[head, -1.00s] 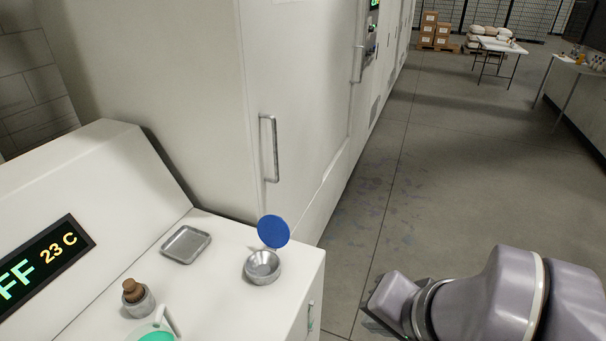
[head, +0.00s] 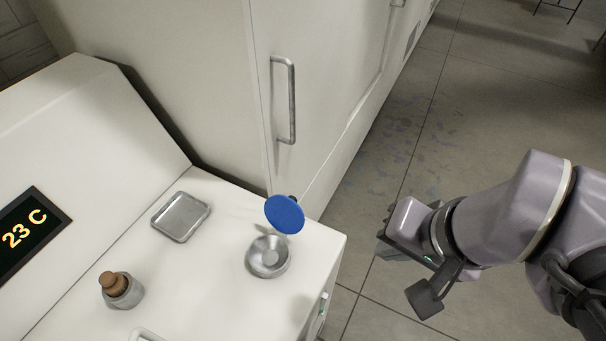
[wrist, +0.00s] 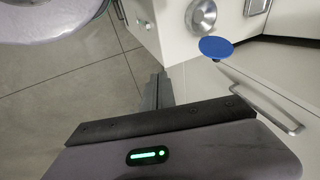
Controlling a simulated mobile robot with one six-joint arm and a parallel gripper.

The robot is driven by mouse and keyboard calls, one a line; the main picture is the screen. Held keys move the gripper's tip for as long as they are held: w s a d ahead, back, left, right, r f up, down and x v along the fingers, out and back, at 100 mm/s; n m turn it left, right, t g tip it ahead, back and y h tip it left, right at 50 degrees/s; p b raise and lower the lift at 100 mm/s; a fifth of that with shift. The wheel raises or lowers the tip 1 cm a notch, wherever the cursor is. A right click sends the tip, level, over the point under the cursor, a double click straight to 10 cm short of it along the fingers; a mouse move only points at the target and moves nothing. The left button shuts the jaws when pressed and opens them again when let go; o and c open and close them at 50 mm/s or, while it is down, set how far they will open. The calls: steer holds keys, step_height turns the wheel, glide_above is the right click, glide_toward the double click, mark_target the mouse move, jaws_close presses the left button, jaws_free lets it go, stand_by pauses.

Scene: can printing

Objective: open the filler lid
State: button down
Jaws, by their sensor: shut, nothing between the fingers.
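The blue round filler lid (head: 285,214) stands tilted up at the back right edge of the round metal filler cup (head: 268,257), whose mouth is uncovered. Both also show at the top of the wrist view, the lid (wrist: 216,47) and the cup (wrist: 202,16). My gripper (head: 384,245) is to the right of the machine's counter, over the floor, apart from the lid. In the wrist view its fingers (wrist: 157,90) are together with nothing between them.
On the white counter (head: 215,285) are a metal tray (head: 181,216) and a small pot with a brown stopper (head: 121,289). A tall white cabinet with a handle (head: 284,100) rises behind the lid. Open floor lies to the right.

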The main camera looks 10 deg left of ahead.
steer(key=s+g, duration=0.1)
steer(key=n+g+y, duration=0.2)
steer(key=g+y, duration=0.3)
steer(key=y, duration=0.4)
glide_toward(288, 211)
steer(key=s+d, duration=0.3)
steer(key=s, duration=0.2)
steer(key=w+d+f+m+t+y, duration=0.35)
steer(key=w+f+y, duration=0.35)
steer(key=w+f, duration=0.25)
steer(key=shift+n+t, duration=0.35)
steer(key=shift+t, duration=0.1)
steer(key=a+b, duration=0.1)
steer(key=a, duration=0.2)
steer(key=a+r+b, duration=0.1)
steer(key=a, duration=0.3)
steer(key=s+a+r+b, duration=0.1)
steer(key=a, duration=0.3)
steer(key=shift+s+a+r, duration=0.1)
steer(key=shift+a+r, duration=0.1)
steer(key=shift+a, duration=0.05)
steer(key=shift+s+a, duration=0.15)
steer(key=shift+r, duration=0.1)
